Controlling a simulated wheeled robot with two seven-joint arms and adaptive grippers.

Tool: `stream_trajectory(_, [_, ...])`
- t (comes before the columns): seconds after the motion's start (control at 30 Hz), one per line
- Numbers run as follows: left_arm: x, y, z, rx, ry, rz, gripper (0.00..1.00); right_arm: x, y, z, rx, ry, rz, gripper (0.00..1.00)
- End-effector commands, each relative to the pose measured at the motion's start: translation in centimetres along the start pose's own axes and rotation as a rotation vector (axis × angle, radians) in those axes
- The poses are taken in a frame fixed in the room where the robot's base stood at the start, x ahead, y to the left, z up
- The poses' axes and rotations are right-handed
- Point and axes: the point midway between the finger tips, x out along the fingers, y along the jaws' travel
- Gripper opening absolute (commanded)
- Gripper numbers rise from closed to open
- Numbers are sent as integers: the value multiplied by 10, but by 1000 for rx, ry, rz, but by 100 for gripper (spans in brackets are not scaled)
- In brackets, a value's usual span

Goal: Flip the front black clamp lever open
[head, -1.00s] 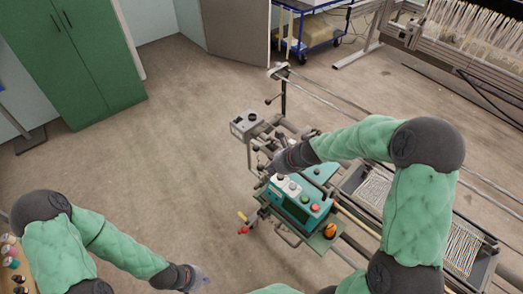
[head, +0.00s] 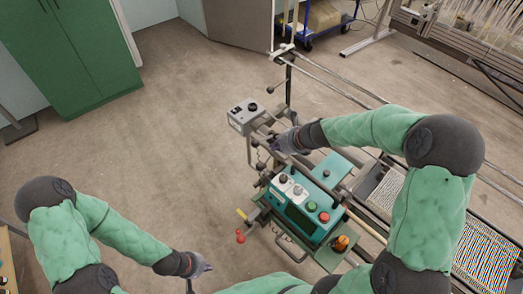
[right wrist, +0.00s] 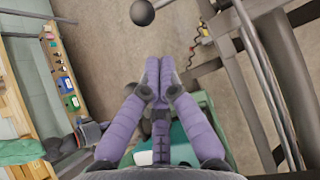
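The machine's clamp end has dark bars and small black ball-ended levers beside my right gripper (head: 278,146). I cannot tell which of them is the front black clamp lever. A black ball knob (right wrist: 142,12) shows at the top of the right wrist view, ahead of my fingertips and apart from them. My right gripper (right wrist: 159,64) has its purple fingers drawn together at the tips, with nothing visible between them. In the head view its fingers partly merge with the dark bars. My left gripper (head: 206,268) is at lower left, away from the machine; its finger opening is unclear.
A teal control box (head: 308,204) with coloured buttons stands just in front of my right gripper. A grey box (head: 243,117) sits at the left corner of the frame. Long rails run back right. Bare floor (head: 150,150) lies left of the machine.

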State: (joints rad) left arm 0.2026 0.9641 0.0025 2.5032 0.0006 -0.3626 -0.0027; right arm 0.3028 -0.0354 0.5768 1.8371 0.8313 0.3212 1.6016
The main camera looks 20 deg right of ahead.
Motion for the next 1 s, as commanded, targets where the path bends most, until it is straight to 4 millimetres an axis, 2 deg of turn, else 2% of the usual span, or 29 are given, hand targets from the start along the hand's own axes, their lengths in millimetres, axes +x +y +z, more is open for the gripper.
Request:
stream_trajectory(0.23, [-1, 0, 0, 0, 0, 0, 0, 0, 0, 1, -1, 0, 0, 0])
stream_trajectory(0.37, [2, -1, 0, 0, 0, 0, 0, 7, 0, 0, -1, 0, 0, 0])
stream_trajectory(0.8, [30, -11, -1, 0, 0, 0, 0, 77, 0, -1, -2, 1, 2, 0])
stream_trajectory(1.0, [36, -13, -1, 0, 0, 0, 0, 95, 0, 0, -2, 0, -1, 0])
